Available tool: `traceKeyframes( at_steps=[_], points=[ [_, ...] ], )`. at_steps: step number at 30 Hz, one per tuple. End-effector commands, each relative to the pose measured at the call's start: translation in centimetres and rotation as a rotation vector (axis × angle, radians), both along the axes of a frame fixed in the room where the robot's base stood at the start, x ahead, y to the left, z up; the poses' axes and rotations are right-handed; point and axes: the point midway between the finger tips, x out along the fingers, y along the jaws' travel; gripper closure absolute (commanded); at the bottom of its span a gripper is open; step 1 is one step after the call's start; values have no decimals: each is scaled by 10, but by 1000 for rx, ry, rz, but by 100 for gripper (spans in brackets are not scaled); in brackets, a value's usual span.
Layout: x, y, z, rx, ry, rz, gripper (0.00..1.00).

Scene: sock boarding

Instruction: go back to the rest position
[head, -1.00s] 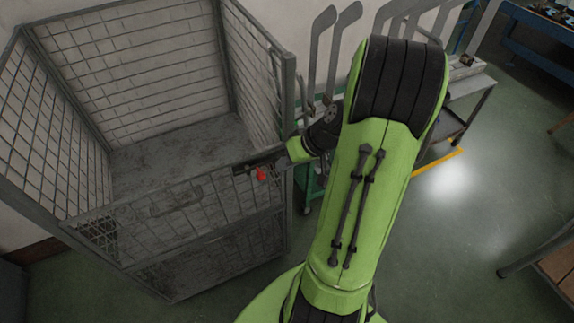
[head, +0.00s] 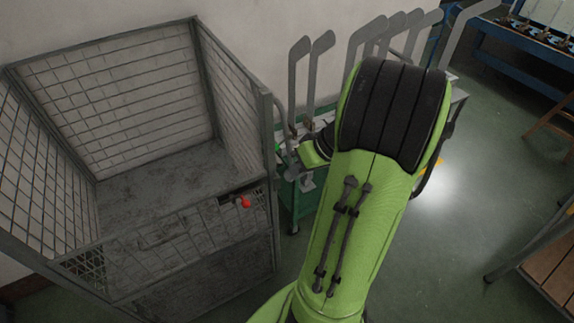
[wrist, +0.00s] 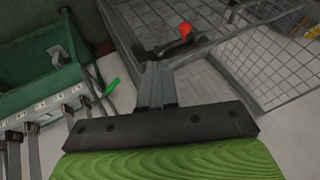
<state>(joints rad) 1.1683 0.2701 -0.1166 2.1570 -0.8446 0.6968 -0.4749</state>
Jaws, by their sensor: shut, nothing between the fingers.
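My gripper (wrist: 157,84) shows in the wrist view with its grey fingers together and nothing between them. In the head view my green arm reaches up the middle and hides part of the gripper, whose end shows beside the cage's right corner post. The wire mesh cage cart (head: 262,110) stands at left, with its inside floor bare. A red knob (head: 243,203) sits on its front rail; it also shows in the wrist view (wrist: 186,30), beyond the fingertips. The gripper looks apart from the knob.
A green cart (head: 293,205) stands right of the cage. Several flat grey foot-shaped boards (head: 322,45) stand upright along the wall. A small bright green piece (wrist: 112,87) lies near the green cart.

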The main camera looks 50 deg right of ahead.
Motion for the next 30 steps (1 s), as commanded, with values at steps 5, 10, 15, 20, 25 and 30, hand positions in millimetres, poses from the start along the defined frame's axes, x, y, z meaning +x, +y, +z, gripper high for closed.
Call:
traceKeyframes(
  at_steps=[5, 10, 15, 20, 25, 30],
  points=[
    [0, 0, 0, 0, 0, 0, 100],
    [4, 8, 6, -13, 11, 14, 100],
    [16, 75, 50, -134, 89, 106, 100],
    [-5, 152, 97, -292, 115, 159, 100],
    [-53, 199, 132, -401, 45, 158, 100],
    [-77, 207, 141, -420, -9, 137, 100]
  ],
)
